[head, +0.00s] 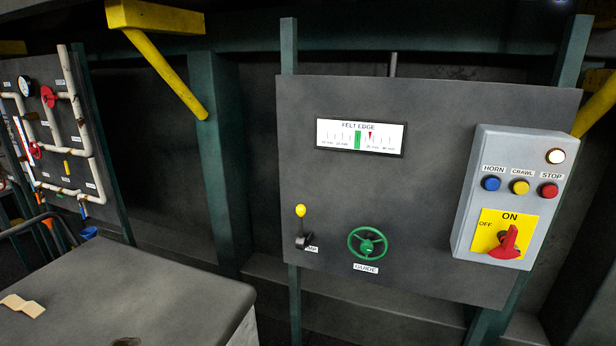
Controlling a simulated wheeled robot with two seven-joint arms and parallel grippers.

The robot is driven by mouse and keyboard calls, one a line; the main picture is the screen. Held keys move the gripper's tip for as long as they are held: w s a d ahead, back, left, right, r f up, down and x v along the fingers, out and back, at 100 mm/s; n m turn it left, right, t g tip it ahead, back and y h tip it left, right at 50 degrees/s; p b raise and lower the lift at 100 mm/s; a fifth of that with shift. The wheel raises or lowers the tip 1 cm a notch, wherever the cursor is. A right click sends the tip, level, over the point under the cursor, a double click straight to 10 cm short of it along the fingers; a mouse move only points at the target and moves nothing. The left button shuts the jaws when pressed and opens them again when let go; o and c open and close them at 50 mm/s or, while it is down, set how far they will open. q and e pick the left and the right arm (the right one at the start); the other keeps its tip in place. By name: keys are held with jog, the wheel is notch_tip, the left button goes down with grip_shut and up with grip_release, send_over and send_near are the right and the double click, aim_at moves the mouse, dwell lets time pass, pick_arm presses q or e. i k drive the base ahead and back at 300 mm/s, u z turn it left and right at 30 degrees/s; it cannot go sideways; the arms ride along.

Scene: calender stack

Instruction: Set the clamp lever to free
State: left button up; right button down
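The clamp lever (301,226) is on the lower left of the dark grey panel (430,130) in the head view. It has a yellow ball knob (300,211) on a short dark stem above a dark base. The stem stands roughly upright. A small label (313,250) beside the base is partly hidden, and only its last letters show. No "free" mark is readable. Neither of my grippers shows in the head view.
A green handwheel (367,245) labelled GUIDE sits right of the lever. A FELT EDGE gauge (360,136) is above. A grey control box (515,195) has buttons and a red switch (506,243). A grey table (120,290) stands lower left; a pipe board (50,130) is far left.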

aim_at(300, 209)
jog(key=z, duration=0.5)
jog(key=k, duration=0.6)
jog(key=z, duration=1)
jog(key=i, duration=1.25)
jog(key=u, duration=0.8)
